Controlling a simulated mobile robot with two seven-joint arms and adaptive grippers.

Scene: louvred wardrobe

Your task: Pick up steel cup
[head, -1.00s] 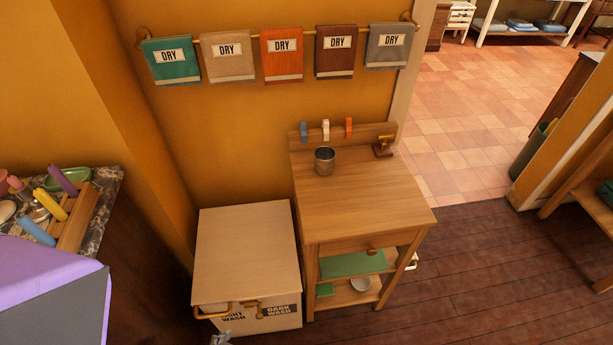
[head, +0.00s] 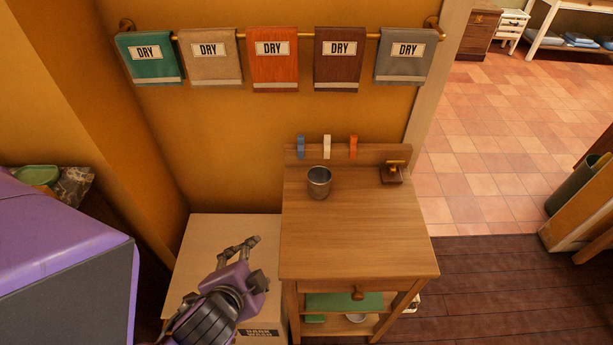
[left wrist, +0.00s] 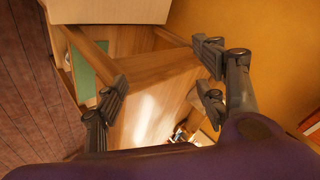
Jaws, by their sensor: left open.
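The steel cup (head: 319,183) is a small grey metal cup, upright near the back of the wooden table top (head: 350,235), left of its middle. My left gripper (head: 252,262) is left of the table, over the pale hamper, in front of the cup and apart from it. Its fingers are spread and empty in the left wrist view (left wrist: 160,85). I cannot make out the cup clearly in the left wrist view. My right gripper is not in view.
The pale hamper (head: 205,240) stands against the table's left side. A backboard (head: 375,153) with three pegs rises behind the cup. A small brown object (head: 392,173) sits at the back right. Towels (head: 274,55) hang above. The table's front is clear.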

